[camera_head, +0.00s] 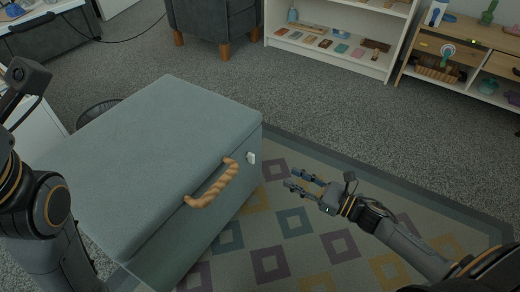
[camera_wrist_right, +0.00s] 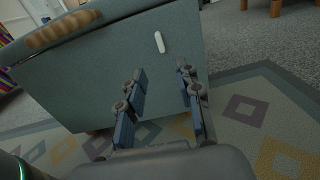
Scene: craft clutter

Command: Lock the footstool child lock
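The footstool (camera_head: 170,140) is a large grey-green padded box with its lid down, at the left centre of the head view. A twisted tan handle (camera_head: 212,184) is on its front side. The child lock (camera_head: 251,158) is a small white piece on the same side, near the far corner. In the right wrist view it is a white upright, slightly tilted bar (camera_wrist_right: 159,42). My right gripper (camera_head: 296,180) is open and empty, to the right of the lock and apart from it. It points at the footstool side in the wrist view (camera_wrist_right: 160,86). My left gripper is out of view; only my left arm shows.
A patterned rug (camera_head: 290,245) lies beside the footstool on grey carpet. A dark armchair (camera_head: 213,20), a white shelf (camera_head: 330,52) and a wooden cabinet (camera_head: 470,48) stand at the back. Open floor lies between them and the footstool.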

